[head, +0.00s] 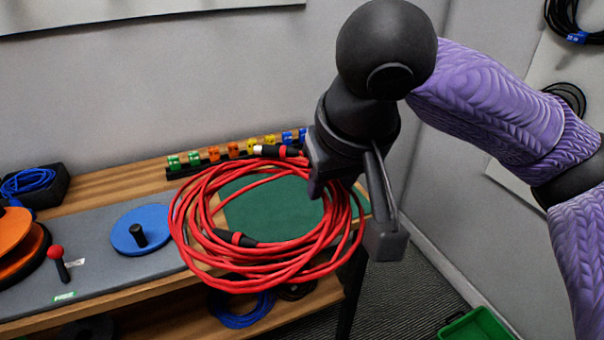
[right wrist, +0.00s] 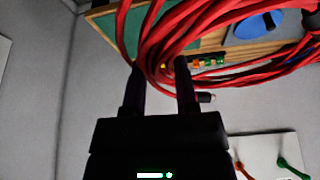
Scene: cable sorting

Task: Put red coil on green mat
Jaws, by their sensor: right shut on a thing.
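The red coil (head: 205,273) is a large loop of red cable with black connectors. In the head view it hangs over the right end of the table, in front of the green mat. The green mat (head: 270,207) shows through the middle of the loop and lies on the wooden table. My right gripper (head: 350,210) is at the right side of the coil. In the right wrist view its fingers (right wrist: 160,85) are closed around strands of the red cable (right wrist: 185,35). Whether the coil touches the mat is hard to tell. My left gripper is not in view.
A blue disc with a black peg (head: 128,232) stands on the grey mat (head: 85,285) left of the coil. An orange reel (head: 15,240) and a black box with blue cable (head: 35,187) sit at left. A green bin (head: 478,325) is on the floor.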

